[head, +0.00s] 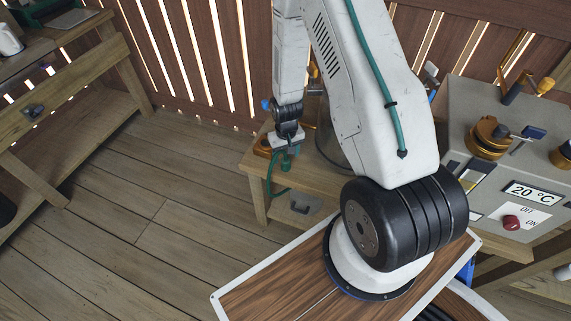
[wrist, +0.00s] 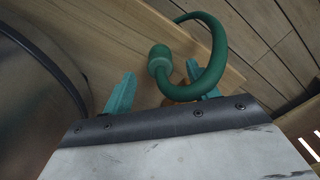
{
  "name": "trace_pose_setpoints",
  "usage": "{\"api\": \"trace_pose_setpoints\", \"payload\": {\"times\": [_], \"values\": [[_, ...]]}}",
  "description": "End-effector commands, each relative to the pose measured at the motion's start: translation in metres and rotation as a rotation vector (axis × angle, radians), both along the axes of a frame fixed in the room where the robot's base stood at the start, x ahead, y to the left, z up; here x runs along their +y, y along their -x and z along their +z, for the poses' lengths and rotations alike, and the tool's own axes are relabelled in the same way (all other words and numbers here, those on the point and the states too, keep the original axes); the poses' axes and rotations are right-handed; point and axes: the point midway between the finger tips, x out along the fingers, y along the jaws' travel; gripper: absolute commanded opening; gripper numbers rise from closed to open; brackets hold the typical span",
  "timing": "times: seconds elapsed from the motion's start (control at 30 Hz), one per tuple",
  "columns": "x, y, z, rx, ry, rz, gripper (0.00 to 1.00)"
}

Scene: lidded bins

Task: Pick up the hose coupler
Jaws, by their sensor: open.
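The hose coupler is a green cylinder with a curved green hose. In the head view my gripper (head: 285,158) is just above the wooden bench, and the green hose (head: 272,180) hangs over the bench's front edge. The coupler's lower part and the right finger's base are partly hidden.
The wooden bench (head: 262,190) carries a large grey round container (wrist: 35,95), close on the left in the wrist view. An orange item (head: 263,146) is beside my gripper. A grey control box (head: 520,150) stands at the right. The floor (head: 150,220) at left is clear.

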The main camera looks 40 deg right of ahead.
Motion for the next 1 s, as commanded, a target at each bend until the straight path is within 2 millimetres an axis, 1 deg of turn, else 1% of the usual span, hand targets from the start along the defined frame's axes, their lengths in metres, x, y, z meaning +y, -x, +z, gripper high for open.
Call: {"api": "trace_pose_setpoints", "payload": {"times": [0.3,0.4,0.67,0.77,0.8,0.83,0.87,1.0], "values": [[0.0,0.0,-0.043,0.004,-0.001,0.0,0.59],[-0.001,0.0,-0.051,0.002,0.0,-0.001,0.59],[-0.001,-0.001,-0.053,0.001,0.0,-0.001,0.59],[-0.001,-0.001,-0.053,0.001,0.0,0.0,0.34],[-0.001,-0.001,-0.053,0.001,0.0,0.0,0.23],[0.0,-0.001,-0.053,0.001,0.0,0.0,0.15],[0.0,-0.001,-0.053,0.001,0.0,0.0,0.1],[0.0,-0.001,-0.053,0.001,0.0,0.0,0.1]]}}
